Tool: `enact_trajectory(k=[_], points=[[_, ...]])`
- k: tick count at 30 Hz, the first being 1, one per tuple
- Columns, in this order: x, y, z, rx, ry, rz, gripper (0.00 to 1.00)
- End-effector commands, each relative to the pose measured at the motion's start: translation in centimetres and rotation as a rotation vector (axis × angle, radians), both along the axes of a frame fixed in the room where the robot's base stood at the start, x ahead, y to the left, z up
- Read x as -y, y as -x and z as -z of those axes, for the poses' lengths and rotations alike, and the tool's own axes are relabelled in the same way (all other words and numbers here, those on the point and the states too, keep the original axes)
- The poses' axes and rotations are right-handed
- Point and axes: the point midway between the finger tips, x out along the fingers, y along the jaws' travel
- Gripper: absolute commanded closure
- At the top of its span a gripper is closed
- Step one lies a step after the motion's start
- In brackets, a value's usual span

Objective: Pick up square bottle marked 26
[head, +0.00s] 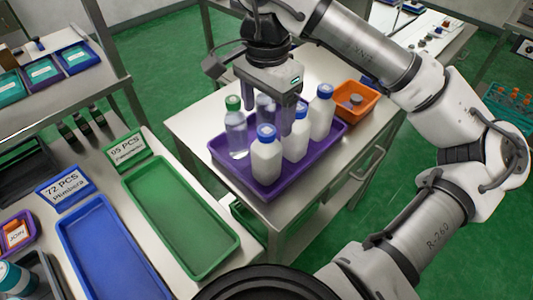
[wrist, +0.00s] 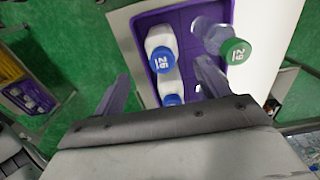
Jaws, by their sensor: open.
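A white bottle with a blue cap (wrist: 161,59) shows in the wrist view. The number on its cap is small and turned, and looks like 25 or 26. It appears to be the front white bottle (head: 266,162) in the head view, standing upright in the purple tray (head: 262,196). My gripper (head: 268,108) is open, pointing down over the tray among the bottles. In the wrist view its fingers (wrist: 164,76) are spread apart, one on each side of the white bottles. The head view does not clearly show whether a bottle stands between them.
A clear bottle with a green cap (wrist: 235,50), marked 29, stands beside the white one. Other blue-capped white bottles (head: 322,112) stand close by in the tray. An orange bin (head: 368,103) lies behind. Empty green (head: 180,215) and blue (head: 105,250) trays are at left.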

Motion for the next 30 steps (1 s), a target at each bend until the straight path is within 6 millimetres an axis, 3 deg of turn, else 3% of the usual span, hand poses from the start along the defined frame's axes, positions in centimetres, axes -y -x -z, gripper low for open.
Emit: enact_trajectory(k=[10,18,26,30], points=[[0.0,-0.1,3.0,-0.002,-0.002,0.000,0.25],[-0.1,-0.3,6.8,-0.001,-0.003,0.000,0.25],[-0.1,-0.3,7.3,0.001,-0.002,0.000,0.25],[-0.1,-0.3,7.3,0.001,-0.002,0.000,0.40]])
